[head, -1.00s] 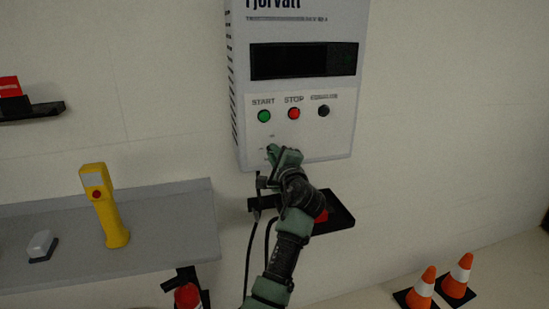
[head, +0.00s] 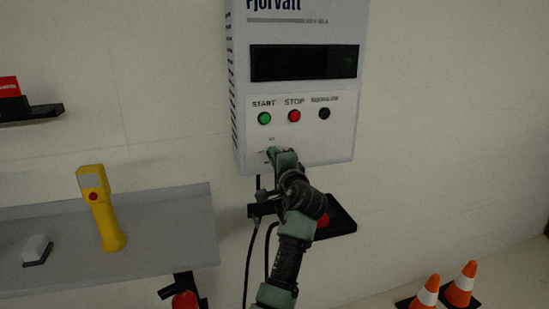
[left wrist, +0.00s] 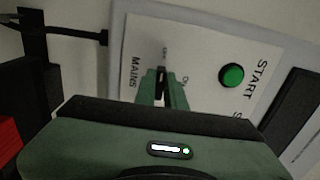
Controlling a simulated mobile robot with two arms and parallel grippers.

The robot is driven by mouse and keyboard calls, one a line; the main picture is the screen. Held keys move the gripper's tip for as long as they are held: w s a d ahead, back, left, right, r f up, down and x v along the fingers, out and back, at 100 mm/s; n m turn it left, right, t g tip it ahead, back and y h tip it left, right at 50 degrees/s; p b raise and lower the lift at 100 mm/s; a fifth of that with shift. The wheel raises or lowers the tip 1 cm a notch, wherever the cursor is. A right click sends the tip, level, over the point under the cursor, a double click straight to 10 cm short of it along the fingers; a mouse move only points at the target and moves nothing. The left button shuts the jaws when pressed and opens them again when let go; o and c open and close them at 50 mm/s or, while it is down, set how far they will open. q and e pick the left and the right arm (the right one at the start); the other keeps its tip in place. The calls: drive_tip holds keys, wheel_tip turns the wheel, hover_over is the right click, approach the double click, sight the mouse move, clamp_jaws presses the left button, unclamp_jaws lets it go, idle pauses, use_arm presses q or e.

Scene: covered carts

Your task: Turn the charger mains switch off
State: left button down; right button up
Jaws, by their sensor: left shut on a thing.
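The charger (head: 305,30) is a pale wall box with a dark display, a green START button (head: 264,118) and a red STOP button (head: 294,116). My left gripper (head: 274,153) is at the lower left of its front panel. In the left wrist view, my left gripper (left wrist: 162,90) is shut on the mains switch (left wrist: 161,75), beside the MAINS label. The fingers hide most of the switch, so I cannot tell its position for sure. The START button also shows there (left wrist: 231,75). My right gripper is not in view.
A small dark shelf (head: 343,222) with a red item sits below the charger, behind my arm. Cables hang beside it. A grey shelf (head: 150,215) at left holds a yellow handheld device (head: 100,205). Orange cones (head: 462,285) stand at lower right.

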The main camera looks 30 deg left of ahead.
use_arm(q)
drive_tip(key=c, duration=1.5)
unclamp_jaws()
drive_tip(key=b+v, duration=0.1)
drive_tip(key=v, duration=0.7)
drive_tip(key=shift+a+f, duration=0.1)
